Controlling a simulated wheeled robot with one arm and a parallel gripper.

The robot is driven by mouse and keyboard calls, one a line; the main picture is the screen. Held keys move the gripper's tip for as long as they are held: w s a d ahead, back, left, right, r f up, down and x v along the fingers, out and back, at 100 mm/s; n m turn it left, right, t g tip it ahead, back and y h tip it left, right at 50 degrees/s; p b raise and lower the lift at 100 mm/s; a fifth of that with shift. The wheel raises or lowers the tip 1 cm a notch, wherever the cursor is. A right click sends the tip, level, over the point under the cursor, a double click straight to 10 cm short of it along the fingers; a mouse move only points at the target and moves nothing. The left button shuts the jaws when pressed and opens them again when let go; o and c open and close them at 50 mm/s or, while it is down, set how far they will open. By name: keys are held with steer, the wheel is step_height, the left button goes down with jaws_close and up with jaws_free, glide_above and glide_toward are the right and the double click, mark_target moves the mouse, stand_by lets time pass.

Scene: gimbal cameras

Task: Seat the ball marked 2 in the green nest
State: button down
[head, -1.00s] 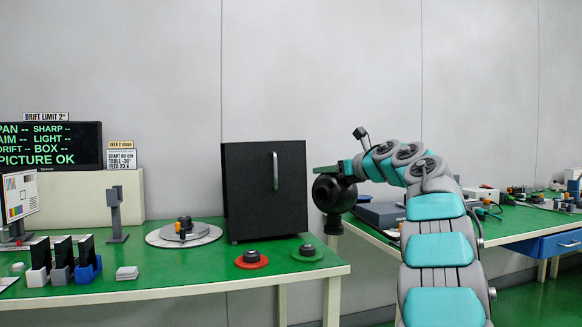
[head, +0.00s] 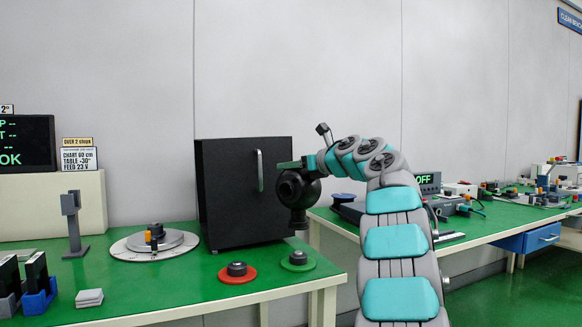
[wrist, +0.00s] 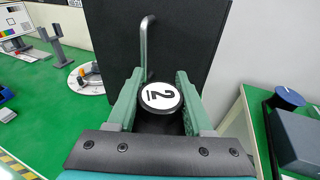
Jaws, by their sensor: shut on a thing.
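The ball marked 2 is a black camera ball (head: 301,187). Its white round label with an underlined 2 (wrist: 160,96) faces the wrist camera. My gripper (head: 290,164) is shut on the ball, and its two green fingers (wrist: 159,98) flank it in the wrist view. The ball hangs in the air, a stub pointing down. In the head view the green nest (head: 310,265), a green disc with a dark raised centre, is on the table below the ball, with a gap between them. The nest is hidden in the wrist view.
A black box with a metal handle (head: 259,171) stands close behind and left of the ball. A red nest (head: 230,277) lies left of the green one. A round turntable (head: 128,248) sits further left. A second bench (head: 470,243) stands at right.

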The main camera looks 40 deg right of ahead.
mark_target(292, 188)
steer(key=shift+s+r, duration=0.1)
steer(key=shift+s, duration=0.05)
step_height(292, 188, down, 6)
steer(key=b, duration=0.5)
steer(key=shift+f+b, duration=0.7)
steer(key=shift+b, duration=0.15)
stand_by(1.6)
steer(key=shift+r+p, duration=0.25)
steer(key=shift+p, duration=0.05)
steer(key=shift+r, duration=0.25)
steer(key=shift+f, duration=0.35)
stand_by(1.9)
steer(key=shift+r+p, duration=0.3)
steer(key=shift+r, duration=0.05)
stand_by(1.5)
